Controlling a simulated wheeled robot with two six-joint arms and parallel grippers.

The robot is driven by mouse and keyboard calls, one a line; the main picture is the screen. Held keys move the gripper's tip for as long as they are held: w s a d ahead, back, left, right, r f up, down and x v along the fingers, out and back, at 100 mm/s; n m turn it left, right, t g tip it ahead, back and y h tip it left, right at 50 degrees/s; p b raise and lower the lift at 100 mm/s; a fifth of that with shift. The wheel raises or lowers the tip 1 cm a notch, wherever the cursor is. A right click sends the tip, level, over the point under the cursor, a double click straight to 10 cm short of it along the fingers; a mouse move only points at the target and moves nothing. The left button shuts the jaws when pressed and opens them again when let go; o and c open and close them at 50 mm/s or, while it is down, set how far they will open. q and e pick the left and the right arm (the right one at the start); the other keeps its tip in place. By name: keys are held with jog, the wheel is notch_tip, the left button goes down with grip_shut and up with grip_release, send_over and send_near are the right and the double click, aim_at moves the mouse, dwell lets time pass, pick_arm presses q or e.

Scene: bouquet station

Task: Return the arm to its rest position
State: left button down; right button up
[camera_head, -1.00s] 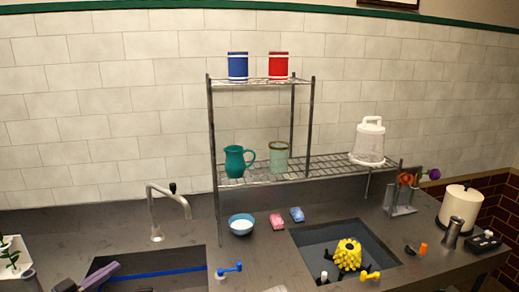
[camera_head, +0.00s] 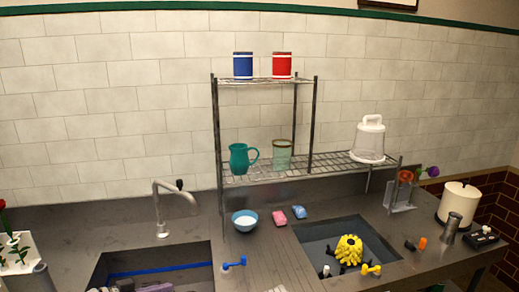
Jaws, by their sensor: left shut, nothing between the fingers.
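My left gripper (camera_head: 132,286) shows only in part at the bottom edge of the head view, over the left sink. Its fingers are shut with nothing between them. Most of it and the rest of the left arm are cut off by the lower edge. My right gripper is not in view.
The left sink (camera_head: 205,250) lies under the faucet (camera_head: 160,207). A blue bowl (camera_head: 244,221) and pink (camera_head: 279,217) and blue (camera_head: 299,212) sponges sit on the counter. A yellow ruffled object (camera_head: 348,249) is in the right sink. A wire rack (camera_head: 312,125) stands behind.

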pick_arm(q)
jog(key=s+d+f+n+g+y, duration=0.1)
jog(key=s+d+f+g+y, duration=0.3)
jog(key=d+f, duration=0.3)
jog(key=s+d+f+n+g+y, duration=0.1)
jog(key=s+d+f+g+y, duration=0.4)
jog(key=d, duration=0.8)
notch_tip(320, 180, down, 2)
jog(key=s+y, duration=0.1)
jog(key=y, duration=0.1)
jog(key=shift+y, duration=0.3)
